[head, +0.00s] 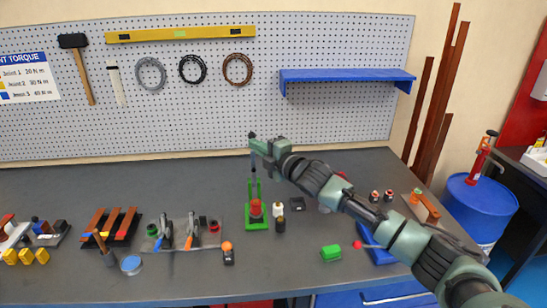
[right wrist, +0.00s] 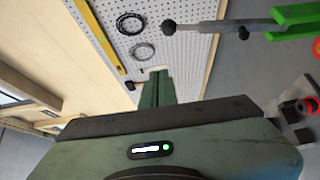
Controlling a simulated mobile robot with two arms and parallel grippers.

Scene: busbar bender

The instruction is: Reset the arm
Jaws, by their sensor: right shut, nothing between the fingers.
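The busbar bender (head: 257,224) stands on the grey bench in the head view. It has a green base and uprights and a red part low in the middle. Its grey lever arm stands about upright, with a black ball knob (head: 251,135) at the top. In the right wrist view the knob (right wrist: 168,29) and grey rod lie at the upper right, apart from my fingers. My right gripper (head: 264,147) is shut and empty, at about the height of the knob and close to it in the head view. Its closed fingers (right wrist: 157,88) show in the wrist view. My left gripper is out of view.
Small bottles (head: 279,212), a green block (head: 330,252) and a blue tray (head: 377,250) lie right of the bender. Pliers and small parts sit on a grey mat (head: 207,238) to its left. Behind is a pegboard (head: 200,110) with a blue shelf (head: 345,76).

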